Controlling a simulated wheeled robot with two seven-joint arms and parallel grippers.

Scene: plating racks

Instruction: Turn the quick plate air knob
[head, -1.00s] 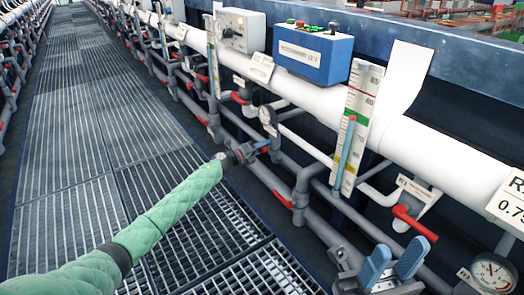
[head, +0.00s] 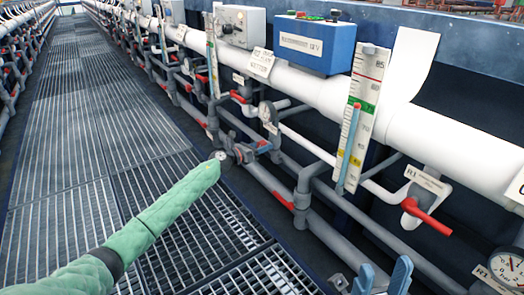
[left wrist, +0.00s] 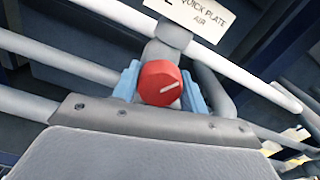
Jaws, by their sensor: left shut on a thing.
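The red quick plate air knob (left wrist: 160,83) with a white pointer line sits between the two blue fingers of my left gripper in the left wrist view (left wrist: 160,90). The fingers are shut on its sides, and the line slants up to the right. In the head view my left gripper (head: 263,147) is at the pipes beside the walkway; the knob is mostly hidden there. My right gripper (head: 382,279) is open and empty at the bottom edge, its blue fingers apart.
A white pipe (head: 330,97) carries a blue control box (head: 315,45) and a grey box (head: 243,27). A scale (head: 360,115), a red-handled valve (head: 425,215) and a gauge (head: 508,268) are at right. The grated walkway (head: 75,130) is clear.

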